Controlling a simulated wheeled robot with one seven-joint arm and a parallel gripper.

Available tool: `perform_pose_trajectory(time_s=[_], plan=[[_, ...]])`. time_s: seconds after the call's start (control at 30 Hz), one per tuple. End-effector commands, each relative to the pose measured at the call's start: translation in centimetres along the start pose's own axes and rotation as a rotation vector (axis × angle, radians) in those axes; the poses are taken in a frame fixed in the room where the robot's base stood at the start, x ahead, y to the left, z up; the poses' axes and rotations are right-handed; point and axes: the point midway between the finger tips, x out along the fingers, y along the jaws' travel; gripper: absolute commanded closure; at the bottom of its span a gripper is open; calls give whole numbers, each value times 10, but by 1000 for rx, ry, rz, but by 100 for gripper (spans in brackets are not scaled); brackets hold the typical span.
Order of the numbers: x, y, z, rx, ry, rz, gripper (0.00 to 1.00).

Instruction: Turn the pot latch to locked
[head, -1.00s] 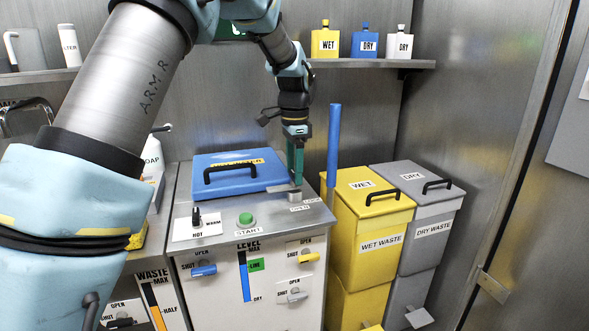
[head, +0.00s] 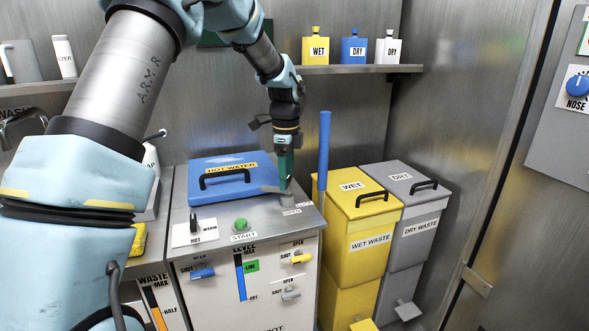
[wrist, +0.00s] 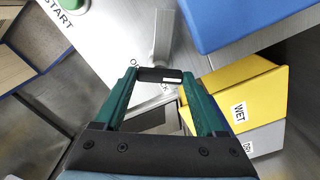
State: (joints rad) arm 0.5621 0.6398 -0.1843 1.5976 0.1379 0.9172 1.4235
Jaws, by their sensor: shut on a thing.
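The pot latch (head: 287,200) is a small grey post with a flat bar on the steel top, at the front right corner of the blue pot lid (head: 235,188). Its bar points left toward the lid. In the wrist view the grey latch bar (wrist: 162,38) runs up from between my fingertips. My gripper (head: 285,186) points down at the latch, with green fingers. In the wrist view my gripper (wrist: 160,76) is shut on a dark piece at the latch bar's near end. OPEN and LOCK labels (head: 291,211) lie beside the latch, partly hidden in the wrist view.
A blue upright post (head: 323,150) stands close to the right of my gripper. Yellow (head: 360,215) and grey (head: 412,200) waste bins stand farther right. A green START button (head: 241,224) and a knob are on the pot top. A shelf with bottles is behind.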

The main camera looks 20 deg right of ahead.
Motion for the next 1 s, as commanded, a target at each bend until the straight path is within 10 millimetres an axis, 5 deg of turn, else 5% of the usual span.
perform_pose_trajectory(time_s=[1.0], plan=[[-3,0,2,874,2,0,100]])
